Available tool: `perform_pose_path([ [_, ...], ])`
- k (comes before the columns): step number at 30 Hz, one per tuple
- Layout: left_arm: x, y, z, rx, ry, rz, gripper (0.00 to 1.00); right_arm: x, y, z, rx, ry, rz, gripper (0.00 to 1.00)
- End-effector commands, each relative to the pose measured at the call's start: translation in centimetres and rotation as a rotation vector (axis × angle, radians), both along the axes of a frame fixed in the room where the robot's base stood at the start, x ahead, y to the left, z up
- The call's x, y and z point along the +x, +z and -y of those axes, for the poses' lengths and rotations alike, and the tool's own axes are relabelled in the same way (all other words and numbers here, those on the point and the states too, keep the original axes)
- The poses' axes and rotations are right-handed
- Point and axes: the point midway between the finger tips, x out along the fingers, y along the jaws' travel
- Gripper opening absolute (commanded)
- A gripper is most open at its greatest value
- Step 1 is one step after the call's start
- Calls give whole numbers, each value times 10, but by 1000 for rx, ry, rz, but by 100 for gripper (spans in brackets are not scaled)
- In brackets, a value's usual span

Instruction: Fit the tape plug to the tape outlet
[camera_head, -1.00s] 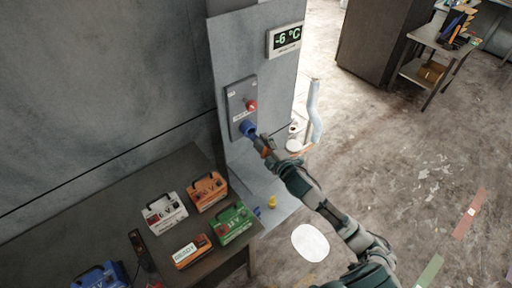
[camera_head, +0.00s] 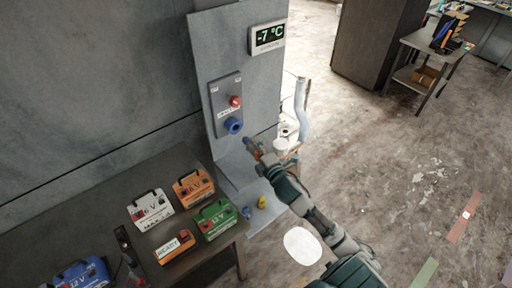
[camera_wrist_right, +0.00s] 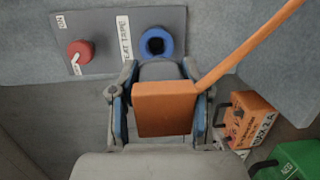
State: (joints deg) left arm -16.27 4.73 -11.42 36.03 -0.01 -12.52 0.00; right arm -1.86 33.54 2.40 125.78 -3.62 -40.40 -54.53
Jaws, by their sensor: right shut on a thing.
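The tape outlet, a blue round socket (camera_head: 233,126), sits low on a grey wall panel (camera_head: 216,100) labelled as heat tape. It also shows in the right wrist view (camera_wrist_right: 157,42) as a blue ring with a dark hole. My right gripper (camera_head: 254,147) is to the right of and below the outlet, with a visible gap. In the wrist view it is shut on an orange block (camera_wrist_right: 166,108), apparently the tape plug, with an orange strap running to the upper right. A grey end beyond the block points towards the outlet. My left gripper is not in view.
A red knob (camera_head: 236,101) sits above the outlet. A display (camera_head: 267,37) reads -7 °C. Several battery boxes, such as the green one (camera_head: 215,219), crowd the table at lower left. A blue plug (camera_head: 247,212) and yellow plug (camera_head: 262,202) lie on a ledge.

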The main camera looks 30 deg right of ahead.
Motion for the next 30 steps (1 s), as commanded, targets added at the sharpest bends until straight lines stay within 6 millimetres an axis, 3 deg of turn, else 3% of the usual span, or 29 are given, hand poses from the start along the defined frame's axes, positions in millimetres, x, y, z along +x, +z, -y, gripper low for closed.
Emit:
perform_pose_path([
  [11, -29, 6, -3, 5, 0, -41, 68, 35, 0, -1, 3, -1, -1, 5],
  [19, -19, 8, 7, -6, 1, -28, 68, 54, 1, -5, 0, -1, 0, 5],
  [30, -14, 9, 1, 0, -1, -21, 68, 59, -1, -3, 2, -1, -1, 5],
])
